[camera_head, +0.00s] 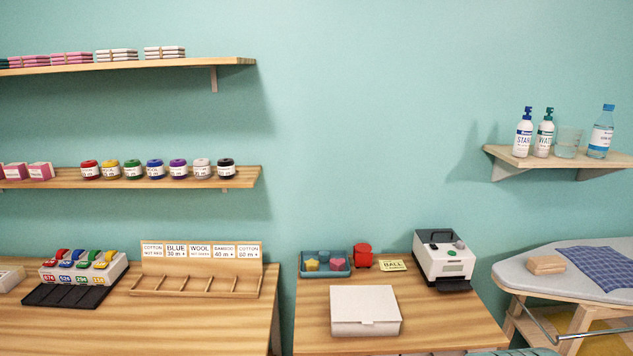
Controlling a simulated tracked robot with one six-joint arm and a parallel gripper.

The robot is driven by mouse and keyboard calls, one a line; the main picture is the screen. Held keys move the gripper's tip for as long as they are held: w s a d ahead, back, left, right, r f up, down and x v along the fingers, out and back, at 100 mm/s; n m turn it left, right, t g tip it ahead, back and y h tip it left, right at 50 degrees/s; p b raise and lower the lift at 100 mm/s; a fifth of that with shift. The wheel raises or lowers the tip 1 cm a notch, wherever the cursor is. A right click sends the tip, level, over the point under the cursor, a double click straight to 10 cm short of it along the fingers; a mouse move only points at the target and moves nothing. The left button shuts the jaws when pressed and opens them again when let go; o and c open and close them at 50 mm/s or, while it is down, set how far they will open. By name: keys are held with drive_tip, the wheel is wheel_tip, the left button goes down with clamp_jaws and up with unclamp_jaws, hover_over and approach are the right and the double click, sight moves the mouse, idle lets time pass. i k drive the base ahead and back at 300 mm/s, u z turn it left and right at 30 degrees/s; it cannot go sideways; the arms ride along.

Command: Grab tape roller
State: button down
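No thing in view can be told for certain as the tape roller. A small red object (362,256) stands at the back of the right wooden table, between a blue tray and a "BALL" card; its exact kind is too small to tell. A white rack (112,272) on the left table holds several coloured items in red, blue, green and yellow, with labels below them. Several small labelled spools or jars (155,170) in different colours stand in a row on the lower left shelf. My gripper is not in view.
The right table (440,325) also bears a white box (365,311), a blue tray (326,265) with small shapes, the card (392,265) and a white-and-black machine (444,260). A wooden divided rack (200,270) stands left. An ironing board (520,278) stands right.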

sight(363, 256)
drive_tip(key=u, duration=0.05)
drive_tip(key=k, duration=0.65)
drive_tip(key=u, duration=0.25)
drive_tip(key=i, duration=0.9)
drive_tip(key=u, duration=0.6)
drive_tip(key=i, duration=0.65)
drive_tip(key=u, duration=0.1)
